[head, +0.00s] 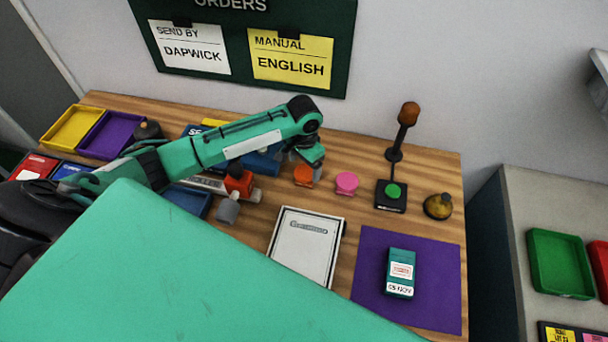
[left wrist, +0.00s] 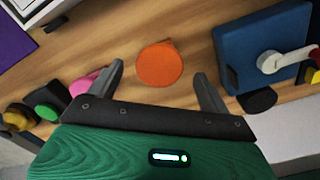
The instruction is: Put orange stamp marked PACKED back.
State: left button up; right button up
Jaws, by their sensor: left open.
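An orange stamp (head: 303,175) stands on the wooden table beside a pink stamp (head: 346,183). In the left wrist view the orange stamp (left wrist: 160,64) shows as a round orange top between and ahead of the fingertips, with nothing gripped. My left gripper (head: 310,158) is open, above and just behind the orange stamp in the head view; its fingers (left wrist: 160,75) also show in the left wrist view. The word on the stamp cannot be read. A green box with labels (head: 400,272) stands on a purple mat (head: 437,265). My right gripper is not in view.
A white framed pad (head: 306,247) lies left of the mat. A black stand with a green button (head: 392,192) and a brass bell (head: 438,206) are at the right. Blue items, a red-orange object (head: 239,180) and trays (head: 73,128) crowd the left.

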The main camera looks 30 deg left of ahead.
aim_at(304, 173)
pick_arm(q)
notch_tip(304, 173, up, 6)
jog(key=shift+f+b, duration=0.25)
jog(key=shift+b, duration=0.05)
jog(key=shift+f, duration=0.1)
dwell(0.3)
